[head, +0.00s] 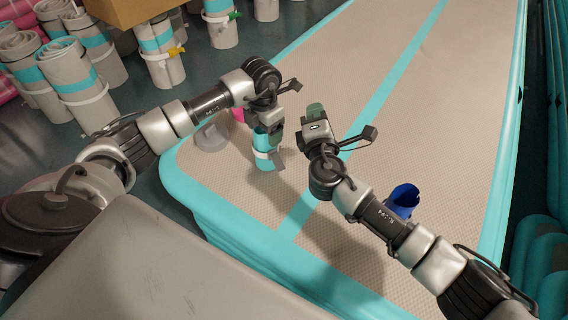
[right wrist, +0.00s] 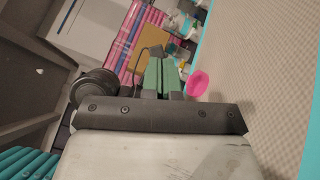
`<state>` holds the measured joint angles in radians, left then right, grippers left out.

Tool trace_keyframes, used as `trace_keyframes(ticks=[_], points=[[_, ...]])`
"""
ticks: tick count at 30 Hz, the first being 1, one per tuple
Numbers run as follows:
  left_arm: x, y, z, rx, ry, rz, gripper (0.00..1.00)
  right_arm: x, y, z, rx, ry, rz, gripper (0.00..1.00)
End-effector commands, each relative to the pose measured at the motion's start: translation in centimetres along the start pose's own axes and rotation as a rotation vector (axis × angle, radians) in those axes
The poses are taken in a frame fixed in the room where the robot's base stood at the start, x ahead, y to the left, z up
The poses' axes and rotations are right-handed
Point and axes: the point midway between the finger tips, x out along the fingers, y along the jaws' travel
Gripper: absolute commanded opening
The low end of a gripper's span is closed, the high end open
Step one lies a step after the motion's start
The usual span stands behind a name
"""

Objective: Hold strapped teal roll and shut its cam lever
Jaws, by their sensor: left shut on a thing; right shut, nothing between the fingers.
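The teal roll (head: 264,140) stands upright on the inflatable track (head: 330,215), with a pale strap around it. My left gripper (head: 272,128) is shut on its upper part and hides some of it. A small grey piece (head: 277,159) sticks out at the roll's right side; it may be the cam lever, but I cannot tell its position clearly. My right gripper (head: 316,112) is shut and empty, to the right of the roll and apart from it. Its green fingers also show closed together in the right wrist view (right wrist: 160,77).
A blue curled item (head: 403,199) lies on the track beside my right arm. A grey roll (head: 211,136) and a pink item (head: 237,114) are left of my left gripper; pink also shows in the right wrist view (right wrist: 199,82). Several strapped rolls (head: 80,82) stand on the floor, upper left.

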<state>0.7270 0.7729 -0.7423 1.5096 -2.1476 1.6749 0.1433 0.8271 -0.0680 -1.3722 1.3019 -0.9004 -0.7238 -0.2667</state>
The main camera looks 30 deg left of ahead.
Motion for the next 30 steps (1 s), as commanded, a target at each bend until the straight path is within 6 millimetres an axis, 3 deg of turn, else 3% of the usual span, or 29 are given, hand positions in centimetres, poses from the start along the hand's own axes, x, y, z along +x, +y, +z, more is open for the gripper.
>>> trace_keyframes(ticks=[4, 9, 18, 24, 30], points=[[0.2, 0.0, -0.1, 0.0, 0.004, 0.0, 0.4, 0.2, -0.4, 1.4, 0.319, -0.065, -0.158, 0.0], [0.2, 0.0, -0.1, 0.0, 0.004, 0.0, 0.4, -0.3, -1.3, 1.6, 0.66, -0.131, -0.368, 0.0], [0.2, 0.0, -0.1, 0.0, 0.004, 0.0, 0.4, -3.8, -1.8, -0.7, 1.154, -0.226, -0.811, 0.0], [0.2, 0.0, -0.1, 0.0, 0.004, 0.0, 0.4, -7.0, -0.8, -2.8, 1.345, -0.27, -1.101, 0.0], [0.2, 0.0, -0.1, 0.0, 0.004, 0.0, 0.4, -9.1, 0.2, -3.9, 1.416, -0.291, -1.272, 0.0]])
